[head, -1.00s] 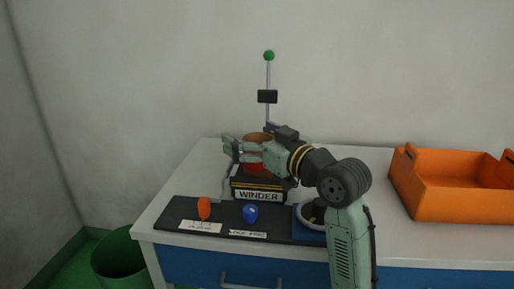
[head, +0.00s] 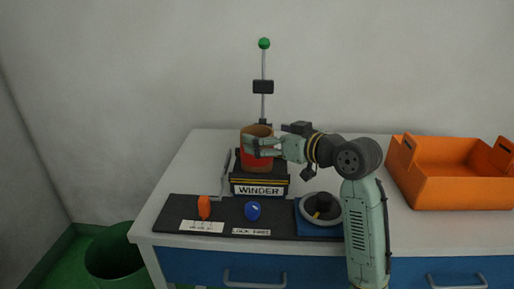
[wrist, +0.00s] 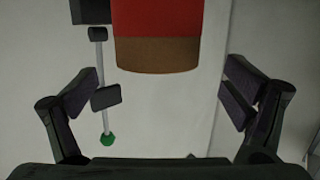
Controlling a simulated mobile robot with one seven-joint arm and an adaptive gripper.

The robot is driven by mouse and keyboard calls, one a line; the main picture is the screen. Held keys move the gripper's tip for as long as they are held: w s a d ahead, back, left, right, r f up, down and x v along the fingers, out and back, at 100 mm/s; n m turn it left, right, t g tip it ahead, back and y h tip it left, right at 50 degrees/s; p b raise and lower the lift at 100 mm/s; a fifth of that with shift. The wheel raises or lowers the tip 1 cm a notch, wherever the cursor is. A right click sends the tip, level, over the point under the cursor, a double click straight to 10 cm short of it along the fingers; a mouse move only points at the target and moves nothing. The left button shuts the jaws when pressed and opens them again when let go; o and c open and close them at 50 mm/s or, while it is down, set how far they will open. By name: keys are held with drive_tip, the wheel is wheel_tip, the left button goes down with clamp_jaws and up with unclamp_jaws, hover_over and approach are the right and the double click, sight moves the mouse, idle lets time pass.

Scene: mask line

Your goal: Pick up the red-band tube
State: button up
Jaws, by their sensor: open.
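The red-band tube (head: 258,164) is a brown cardboard tube with a wide red band. It stands upright on the black winder (head: 259,181) in the head view. My gripper (head: 252,147) is open, with its fingers over the upper front of the tube in that view; contact cannot be told. In the wrist view the tube (wrist: 158,20) shows its red band and brown end at top centre, between and beyond the spread fingers (wrist: 165,88). Part of the tube is hidden by my fingers in the head view.
A rod with a green ball (head: 264,43) rises behind the winder. An orange knob (head: 204,207), blue knob (head: 252,211) and grey ring on a blue base (head: 307,215) line the front. An orange bin (head: 460,190) stands right. A green bin (head: 112,262) is on the floor.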

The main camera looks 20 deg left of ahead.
sight(247, 130)
drive_tip(key=p+x, duration=0.1)
drive_tip(key=x, duration=0.3)
drive_tip(key=shift+w+a+f, duration=0.2)
drive_tip(key=shift+w, duration=0.05)
drive_tip(key=c, duration=1.7)
drive_tip(key=shift+o, duration=0.2)
drive_tip(key=shift+r, duration=0.1)
